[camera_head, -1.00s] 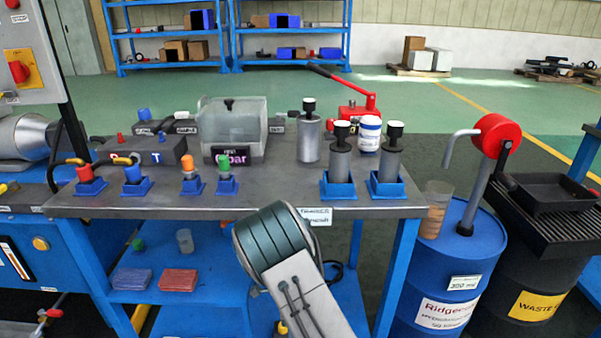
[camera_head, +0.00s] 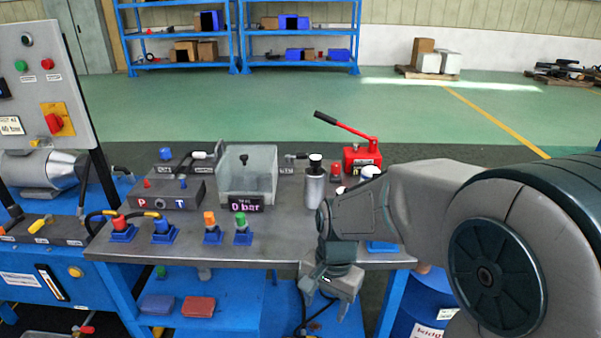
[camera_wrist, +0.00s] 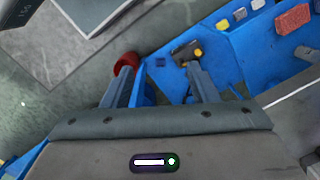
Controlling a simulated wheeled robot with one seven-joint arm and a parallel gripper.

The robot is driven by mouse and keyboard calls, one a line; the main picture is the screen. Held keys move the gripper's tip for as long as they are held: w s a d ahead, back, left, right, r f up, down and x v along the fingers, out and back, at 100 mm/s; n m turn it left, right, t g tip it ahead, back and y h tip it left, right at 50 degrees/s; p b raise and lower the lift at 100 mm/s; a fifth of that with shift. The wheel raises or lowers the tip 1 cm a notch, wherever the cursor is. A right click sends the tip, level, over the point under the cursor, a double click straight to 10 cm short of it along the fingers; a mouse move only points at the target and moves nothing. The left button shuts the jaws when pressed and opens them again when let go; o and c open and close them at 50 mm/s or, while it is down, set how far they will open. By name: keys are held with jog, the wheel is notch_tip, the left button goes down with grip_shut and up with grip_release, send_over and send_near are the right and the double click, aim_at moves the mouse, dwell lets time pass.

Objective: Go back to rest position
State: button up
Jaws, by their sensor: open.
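My arm reaches in from the right of the head view and bends down at the front edge of the workbench (camera_head: 270,252). My gripper (camera_head: 326,302) points downward just in front of that edge, with its jaws apart and nothing visible between them. In the wrist view my gripper (camera_wrist: 158,78) shows two separated grey fingers above blue framework and the floor. My arm hides the right part of the bench, including most of the blue holders there.
A grey cylinder (camera_head: 314,188), a clear tank (camera_head: 248,178) and a red hand pump (camera_head: 362,158) stand on the bench. A control panel (camera_head: 42,80) rises at left. A blue drum (camera_head: 425,305) stands at right.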

jog(key=s+d+r+n+t+p, duration=0.1)
jog(key=s+d+r+n+p, duration=0.2)
jog(key=r, duration=0.6)
jog(key=s+d+r+n+t+h+p, duration=0.1)
jog(key=s+d+r+p, duration=0.4)
jog(key=r, duration=0.5)
jog(key=shift+d+n+t+p, duration=0.75)
jog(key=shift+n+t+p, duration=0.05)
jog(key=shift+n+p, duration=0.2)
